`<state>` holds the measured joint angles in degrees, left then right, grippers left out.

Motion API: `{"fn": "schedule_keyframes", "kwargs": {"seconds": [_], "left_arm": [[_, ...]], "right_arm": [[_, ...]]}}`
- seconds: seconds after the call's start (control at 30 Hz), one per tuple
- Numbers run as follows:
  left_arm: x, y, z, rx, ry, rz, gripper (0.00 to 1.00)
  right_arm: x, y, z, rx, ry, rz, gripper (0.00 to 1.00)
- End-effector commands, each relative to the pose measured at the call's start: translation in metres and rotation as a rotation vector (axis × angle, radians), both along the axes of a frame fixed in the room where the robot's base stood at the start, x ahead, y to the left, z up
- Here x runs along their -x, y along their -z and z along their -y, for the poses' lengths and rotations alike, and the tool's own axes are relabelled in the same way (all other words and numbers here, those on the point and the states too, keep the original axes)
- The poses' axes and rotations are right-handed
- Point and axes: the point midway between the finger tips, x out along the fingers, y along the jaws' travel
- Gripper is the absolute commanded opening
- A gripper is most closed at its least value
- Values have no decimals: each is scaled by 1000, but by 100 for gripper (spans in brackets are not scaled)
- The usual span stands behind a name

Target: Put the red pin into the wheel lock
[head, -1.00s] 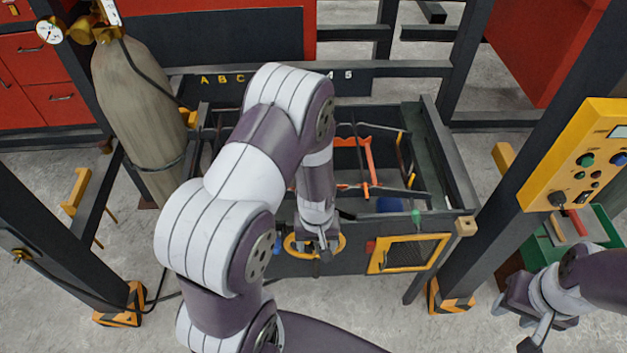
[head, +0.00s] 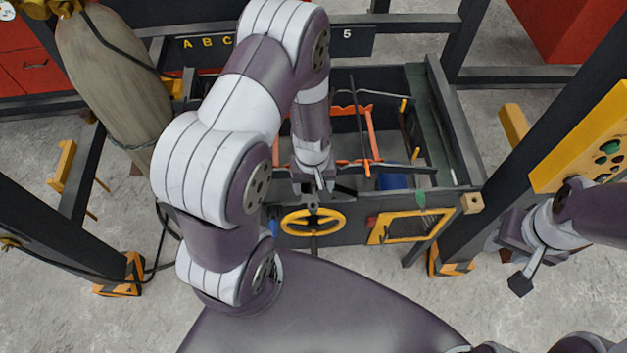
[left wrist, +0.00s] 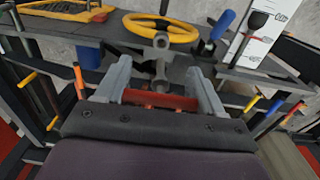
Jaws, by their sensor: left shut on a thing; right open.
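The yellow wheel (head: 313,222) is on the front of the dark bin; it also shows in the left wrist view (left wrist: 185,35). A grey round-ended piece (left wrist: 161,41), which looks like the wheel lock, stands at the wheel's near rim. My left gripper (head: 318,182) is just above and beyond the wheel in the head view. In the left wrist view its fingers (left wrist: 162,88) are shut on the red pin (left wrist: 160,101), whose red bar spans between them. A grey shank points toward the round piece; contact cannot be told. My right gripper (head: 515,265) is open, far right.
A yellow-framed panel (head: 412,226) is right of the wheel. Dark posts stand on both sides, with a gas cylinder (head: 110,80) at left and a yellow control box (head: 600,150) at right.

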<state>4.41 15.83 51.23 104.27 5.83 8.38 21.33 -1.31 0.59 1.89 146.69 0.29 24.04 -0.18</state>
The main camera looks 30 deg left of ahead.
Motion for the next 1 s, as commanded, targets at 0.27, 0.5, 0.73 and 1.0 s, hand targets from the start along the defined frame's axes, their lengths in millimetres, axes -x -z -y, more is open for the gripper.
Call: {"fn": "schedule_keyframes", "kwargs": {"seconds": [0.27,0.5,0.73,1.0], "left_arm": [[0,31,0,0,-1,0,35],[-1,56,0,0,-1,1,35],[-1,58,0,0,0,1,35],[0,58,0,-1,0,1,35]], "right_arm": [[0,27,0,0,0,-1,43],[0,47,0,0,0,-1,43],[0,47,0,0,0,0,43],[0,47,0,0,0,0,43]]}}
